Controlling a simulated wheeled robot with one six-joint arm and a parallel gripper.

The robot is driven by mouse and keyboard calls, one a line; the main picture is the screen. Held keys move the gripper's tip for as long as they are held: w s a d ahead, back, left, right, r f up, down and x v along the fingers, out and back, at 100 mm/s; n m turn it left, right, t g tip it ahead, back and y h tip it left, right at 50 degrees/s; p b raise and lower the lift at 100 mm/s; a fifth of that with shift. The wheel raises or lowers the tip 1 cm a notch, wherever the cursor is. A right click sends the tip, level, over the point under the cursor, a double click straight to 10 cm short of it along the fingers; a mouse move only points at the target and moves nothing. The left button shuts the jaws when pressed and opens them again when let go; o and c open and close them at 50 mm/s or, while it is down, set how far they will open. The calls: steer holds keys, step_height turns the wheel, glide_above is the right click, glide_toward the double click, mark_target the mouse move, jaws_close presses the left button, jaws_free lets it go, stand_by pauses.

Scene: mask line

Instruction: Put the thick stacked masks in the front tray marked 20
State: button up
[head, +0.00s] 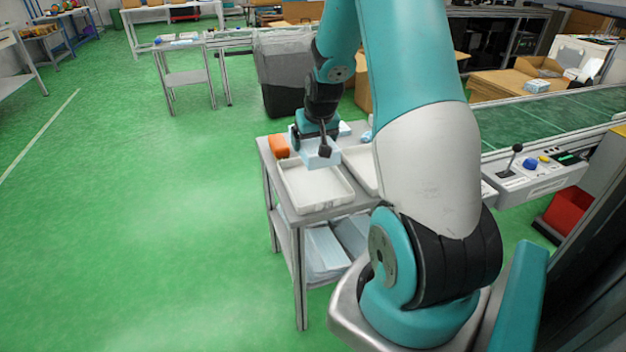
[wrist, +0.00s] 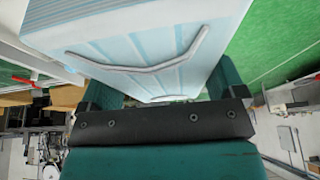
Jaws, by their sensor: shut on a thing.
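My gripper (head: 320,140) is over the far part of the front white tray (head: 312,204) on the small metal table. It is shut on a thick stack of light blue masks (head: 320,155). The stack (wrist: 150,50) fills the upper middle of the wrist view, with its pleats and nose wire showing, between the dark teal fingers of my gripper (wrist: 160,95). In the head view the stack appears above the tray; I cannot tell whether it touches it. The tray looks empty, and the faint marking on its front wall is too small to read surely.
An orange object (head: 279,146) lies at the table's back left. A second white tray (head: 360,168) stands to the right, partly hidden by my arm. Bags of blue masks (head: 326,250) lie on the lower shelf. A conveyor (head: 545,120) and control box (head: 535,178) are at right.

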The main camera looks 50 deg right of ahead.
mark_target(312, 181)
step_height(312, 181, down, 11)
steer(key=shift+r+b, duration=0.1)
steer(key=shift+b, duration=0.7)
steer(key=o, duration=0.7)
steer(key=shift+c, duration=0.2)
